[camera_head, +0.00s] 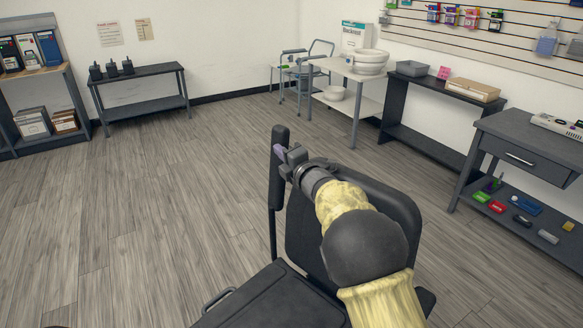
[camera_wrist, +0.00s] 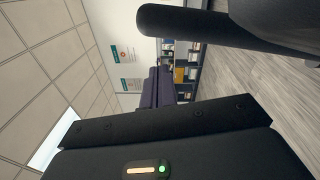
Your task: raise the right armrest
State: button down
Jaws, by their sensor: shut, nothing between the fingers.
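A black scooter seat (camera_head: 265,298) with a tall black backrest (camera_head: 385,200) stands in the lower middle of the head view, partly hidden by my arm. The armrest on its far side, which looks like the right one (camera_head: 276,188), stands upright as a padded bar beside the backrest. My gripper (camera_head: 283,152) is shut and empty, close against the upper part of this bar; I cannot tell if they touch. In the wrist view a dark padded bar (camera_wrist: 200,25), likely the same armrest, crosses the top. The other armrest is not clearly visible.
A white table (camera_head: 345,75) with a basin, a dark bench (camera_head: 430,90) and a grey drawer table (camera_head: 520,135) line the right wall. A low black bench (camera_head: 140,85) and a shelf (camera_head: 70,85) stand at the left. The wooden floor at left is clear.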

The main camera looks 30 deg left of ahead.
jog(key=b+v, duration=0.1)
jog(key=v, duration=0.1)
jog(key=b+v, duration=0.1)
jog(key=v, duration=0.2)
jog(key=shift+d+r+b, duration=0.15)
jog(key=shift+r+b, duration=0.1)
jog(key=shift+b, duration=0.05)
jog(key=shift+s, duration=0.1)
